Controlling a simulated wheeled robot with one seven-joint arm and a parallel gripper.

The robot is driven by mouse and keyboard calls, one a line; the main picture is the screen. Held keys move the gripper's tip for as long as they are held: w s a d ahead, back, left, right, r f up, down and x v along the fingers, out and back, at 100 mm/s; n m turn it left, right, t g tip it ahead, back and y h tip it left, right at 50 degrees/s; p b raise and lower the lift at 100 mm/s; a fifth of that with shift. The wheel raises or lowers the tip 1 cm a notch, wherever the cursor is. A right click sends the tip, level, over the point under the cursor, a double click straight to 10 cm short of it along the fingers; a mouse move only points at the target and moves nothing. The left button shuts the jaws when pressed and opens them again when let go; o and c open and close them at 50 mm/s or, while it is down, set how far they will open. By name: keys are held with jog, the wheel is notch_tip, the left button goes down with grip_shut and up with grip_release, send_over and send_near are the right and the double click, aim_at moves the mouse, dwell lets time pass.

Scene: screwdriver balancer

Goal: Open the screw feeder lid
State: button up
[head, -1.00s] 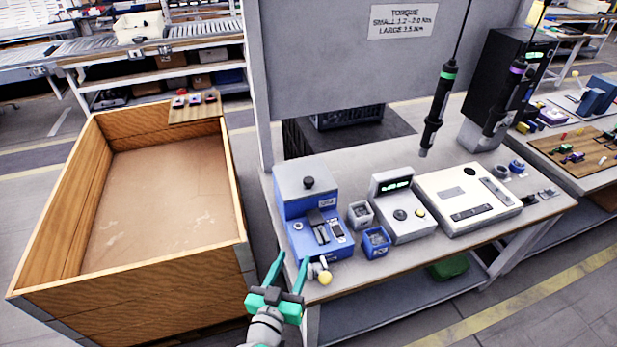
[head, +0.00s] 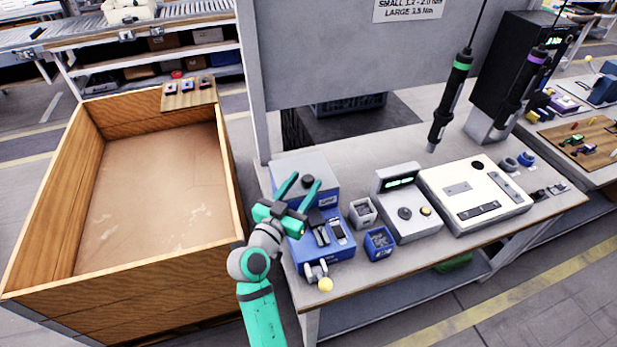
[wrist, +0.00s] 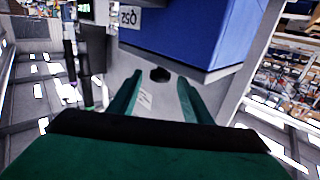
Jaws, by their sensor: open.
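The screw feeder (head: 330,248) is a blue box at the bench's left end with a grey lid (head: 328,168) lying shut on top. The lid has a dark knob (head: 307,180), partly hidden by my gripper in the head view. My gripper (head: 301,184) is open and above the lid, fingers pointing at the knob. In the wrist view the knob (wrist: 160,75) appears between and just beyond the two green fingertips (wrist: 158,88). The grey lid and the blue feeder side (wrist: 185,28) also show there. I cannot tell whether the fingers touch the knob.
A hanging screwdriver (head: 448,105) is farther right. A large wooden crate (head: 70,290) is on the left.

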aim_at(308, 178)
jog(key=shift+x, duration=1.5)
grip_shut()
jog(key=shift+r, duration=0.1)
